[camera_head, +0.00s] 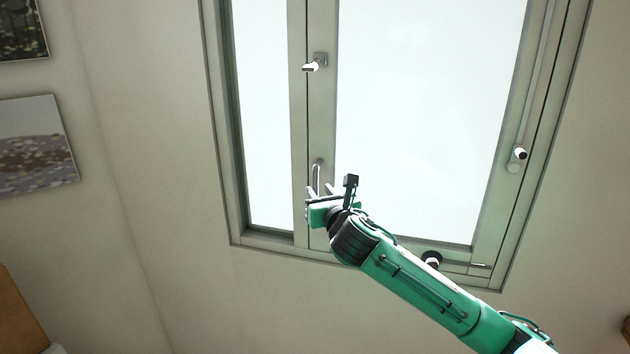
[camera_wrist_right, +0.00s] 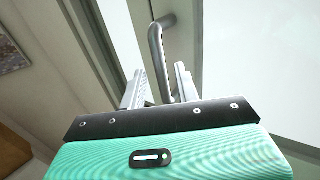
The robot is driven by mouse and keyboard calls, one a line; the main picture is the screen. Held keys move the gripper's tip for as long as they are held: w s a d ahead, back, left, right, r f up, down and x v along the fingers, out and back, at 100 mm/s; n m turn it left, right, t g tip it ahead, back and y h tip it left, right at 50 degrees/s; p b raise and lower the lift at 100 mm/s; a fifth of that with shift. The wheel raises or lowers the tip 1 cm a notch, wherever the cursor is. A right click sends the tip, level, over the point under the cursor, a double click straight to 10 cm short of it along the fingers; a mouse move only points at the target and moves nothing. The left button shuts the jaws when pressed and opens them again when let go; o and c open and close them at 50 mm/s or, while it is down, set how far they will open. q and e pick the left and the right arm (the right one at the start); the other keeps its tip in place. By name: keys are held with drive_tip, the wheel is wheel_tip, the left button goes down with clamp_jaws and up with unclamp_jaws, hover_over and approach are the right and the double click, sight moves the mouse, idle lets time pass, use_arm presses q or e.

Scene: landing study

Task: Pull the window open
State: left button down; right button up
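The window (camera_head: 430,110) is a grey-green framed unit with a narrow pane on the left and a wide pane on the right. Its curved metal pull handle (camera_head: 317,175) sits low on the upright frame between the panes. My right gripper (camera_head: 319,190) is at the handle's lower part. In the right wrist view the handle (camera_wrist_right: 158,55) runs down between the two spread fingers, nearer the right finger. The right gripper (camera_wrist_right: 158,86) is open, with a gap at the left finger. Whether a finger touches the handle cannot be told. My left gripper is not in view.
A latch (camera_head: 314,65) sits higher on the same upright. Pictures (camera_head: 36,146) hang on the left wall. The wall below the window is bare.

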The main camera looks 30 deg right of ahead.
sight(316, 187)
drive_tip(key=shift+p+x, duration=0.45)
drive_tip(key=shift+x, duration=1.65)
clamp_jaws()
